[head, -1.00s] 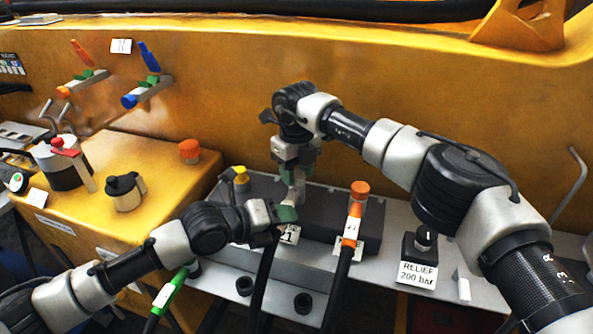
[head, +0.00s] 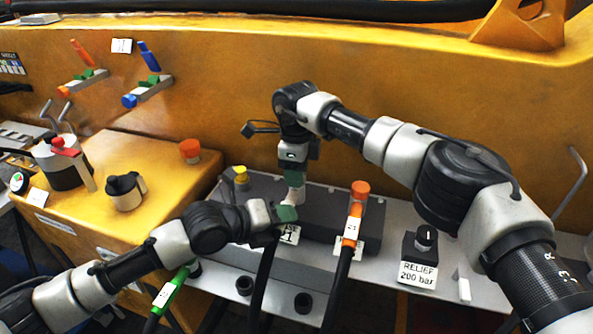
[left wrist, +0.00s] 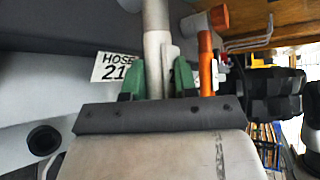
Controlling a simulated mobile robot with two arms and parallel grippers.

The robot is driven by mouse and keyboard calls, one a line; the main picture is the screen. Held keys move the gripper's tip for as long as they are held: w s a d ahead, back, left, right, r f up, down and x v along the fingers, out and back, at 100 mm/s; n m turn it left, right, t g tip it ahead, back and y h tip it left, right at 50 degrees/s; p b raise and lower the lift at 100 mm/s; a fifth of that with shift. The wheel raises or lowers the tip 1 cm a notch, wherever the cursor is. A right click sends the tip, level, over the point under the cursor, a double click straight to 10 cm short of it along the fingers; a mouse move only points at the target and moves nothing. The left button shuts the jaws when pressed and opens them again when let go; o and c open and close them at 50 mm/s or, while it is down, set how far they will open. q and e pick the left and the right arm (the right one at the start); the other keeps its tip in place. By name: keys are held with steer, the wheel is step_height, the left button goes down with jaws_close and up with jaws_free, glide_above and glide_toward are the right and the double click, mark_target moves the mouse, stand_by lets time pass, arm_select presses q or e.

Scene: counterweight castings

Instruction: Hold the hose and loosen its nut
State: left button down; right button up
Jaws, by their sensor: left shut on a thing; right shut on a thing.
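The black hose (head: 262,275) runs up from the lower edge to my left gripper (head: 284,213) in the head view. My left gripper is shut on it just in front of the dark block. In the left wrist view its green fingertips (left wrist: 157,82) stand on both sides of a pale grey hose end (left wrist: 154,45). My right gripper (head: 293,180) points down just behind and above the left one. It is shut around the nut at the hose's upper end, which its green fingers mostly hide. A pale piece (head: 294,197) shows just below them.
An orange-marked hose (head: 351,228) stands close on the right and a green-marked hose (head: 170,291) on the left. A yellow cap (head: 241,174) sits on the block's left. A relief knob (head: 425,238) stands farther right. The HOSE 21 label (left wrist: 117,68) is beside the hose.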

steer(key=shift+d, duration=0.1)
stand_by(0.4)
steer(key=o, duration=0.9)
steer(key=shift+r, duration=0.1)
step_height(320, 180, up, 12)
steer(key=shift+f, duration=0.1)
arm_select(q)
steer(key=c, duration=0.8)
jaws_free()
